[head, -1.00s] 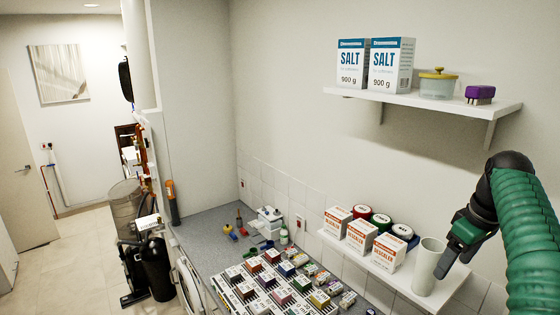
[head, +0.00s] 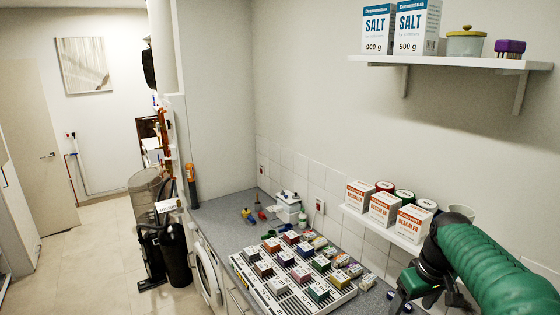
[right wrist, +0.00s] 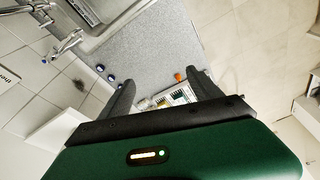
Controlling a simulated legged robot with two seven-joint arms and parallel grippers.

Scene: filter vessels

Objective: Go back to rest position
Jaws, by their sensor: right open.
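My right gripper (right wrist: 162,86) shows in the right wrist view with its two dark fingers spread apart and nothing between them. Past the fingers lie the grey counter and part of a white rack. In the head view my green right arm comes in from the lower right, and the right gripper's green body (head: 412,283) is low, at the right end of the counter below the small shelf. Its fingertips are hard to make out there. My left gripper is in neither current view.
A white rack (head: 258,289) with several coloured boxes stands on the counter (head: 222,228). The upper shelf (head: 450,63) holds salt boxes. Floor (head: 110,225) is free at left.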

